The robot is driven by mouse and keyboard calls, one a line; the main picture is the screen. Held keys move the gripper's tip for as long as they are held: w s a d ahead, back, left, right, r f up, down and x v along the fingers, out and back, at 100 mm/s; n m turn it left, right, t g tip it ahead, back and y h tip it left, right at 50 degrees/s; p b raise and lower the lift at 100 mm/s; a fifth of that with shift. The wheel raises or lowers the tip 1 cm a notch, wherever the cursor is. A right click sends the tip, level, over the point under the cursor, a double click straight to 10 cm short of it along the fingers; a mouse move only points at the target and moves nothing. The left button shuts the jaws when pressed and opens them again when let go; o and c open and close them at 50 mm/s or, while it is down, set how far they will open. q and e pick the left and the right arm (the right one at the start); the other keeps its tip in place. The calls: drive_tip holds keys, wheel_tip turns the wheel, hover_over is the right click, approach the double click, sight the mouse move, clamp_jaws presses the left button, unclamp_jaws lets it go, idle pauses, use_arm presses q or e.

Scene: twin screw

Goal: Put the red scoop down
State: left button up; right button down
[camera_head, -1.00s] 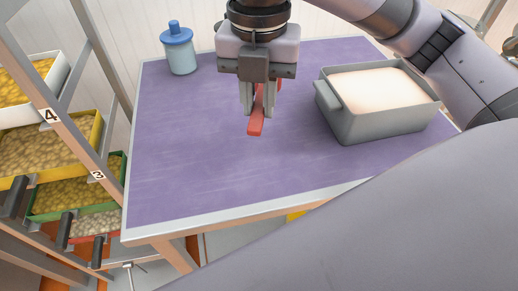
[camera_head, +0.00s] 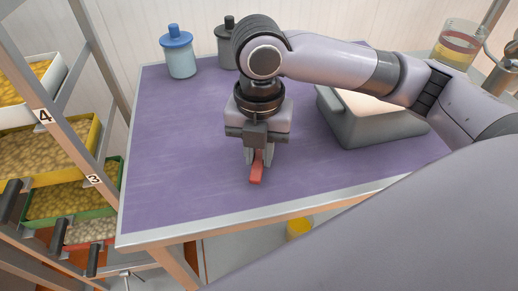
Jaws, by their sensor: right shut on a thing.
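The red scoop (camera_head: 256,174) is in the head view, near the middle of the purple table. Only its red handle end shows below my right gripper; the rest is hidden behind the gripper. My right gripper (camera_head: 257,160) points down and is shut on the scoop. The scoop is at or just above the table top; I cannot tell whether it touches. My left gripper is not in view.
A blue-lidded jar (camera_head: 179,56) and a dark-lidded jar (camera_head: 228,50) stand at the back. The purple table (camera_head: 175,150) is clear at left. A rack with several bins is at far left.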

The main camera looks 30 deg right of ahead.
sight(259, 158)
drive_tip(key=c, duration=1)
unclamp_jaws()
drive_tip(key=shift+f, duration=0.15)
wheel_tip(259, 158, up, 12)
drive_tip(key=shift+r+p, duration=0.2)
drive_tip(key=shift+p, duration=0.85)
